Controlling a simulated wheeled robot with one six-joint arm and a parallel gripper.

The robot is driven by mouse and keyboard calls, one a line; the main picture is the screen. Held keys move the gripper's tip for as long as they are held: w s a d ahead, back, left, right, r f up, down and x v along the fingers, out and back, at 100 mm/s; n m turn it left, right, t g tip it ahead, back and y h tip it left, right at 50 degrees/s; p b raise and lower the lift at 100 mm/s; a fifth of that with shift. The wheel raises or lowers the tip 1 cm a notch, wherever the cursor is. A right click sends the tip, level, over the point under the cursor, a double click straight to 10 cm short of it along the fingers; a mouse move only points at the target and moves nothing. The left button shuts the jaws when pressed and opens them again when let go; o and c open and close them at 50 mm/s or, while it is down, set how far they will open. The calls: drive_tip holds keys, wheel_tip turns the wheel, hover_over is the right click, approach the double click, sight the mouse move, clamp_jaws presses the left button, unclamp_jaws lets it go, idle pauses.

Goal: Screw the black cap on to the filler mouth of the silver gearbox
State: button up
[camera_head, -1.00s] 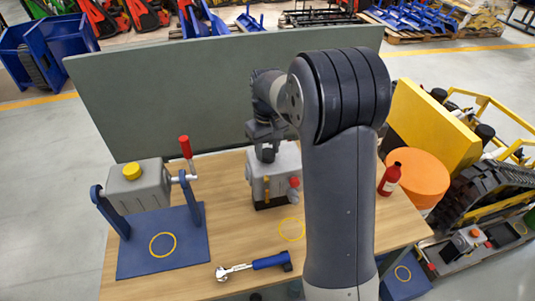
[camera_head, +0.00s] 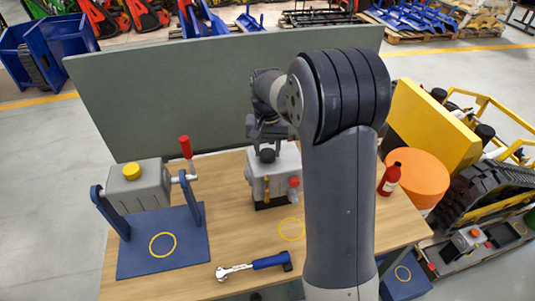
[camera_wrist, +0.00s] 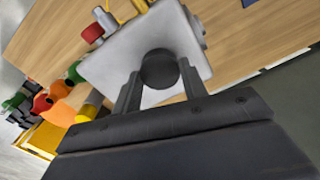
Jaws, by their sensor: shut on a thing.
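The silver gearbox (camera_head: 280,184) stands on the wooden bench in the middle of the head view; its pale top (camera_wrist: 118,64) fills the upper middle of the wrist view. The round black cap (camera_head: 267,155) is upright at the gearbox's top, and it also shows in the wrist view (camera_wrist: 160,68). My gripper (camera_head: 267,146) points down from above, with its two fingers on either side of the cap, shut on it. The filler mouth is hidden under the cap, so I cannot see how the threads sit.
A grey box with a yellow cap (camera_head: 132,171) hangs in a blue stand at the left. A wrench with a blue handle (camera_head: 254,265) lies at the front. A red bottle (camera_head: 390,179) stands at the right. A green panel (camera_head: 200,90) rises behind the bench.

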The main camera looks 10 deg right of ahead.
drive_tip(key=m, duration=0.7)
drive_tip(key=shift+m, duration=0.4)
drive_tip(key=o, duration=1)
drive_tip(key=shift+o, duration=0.2)
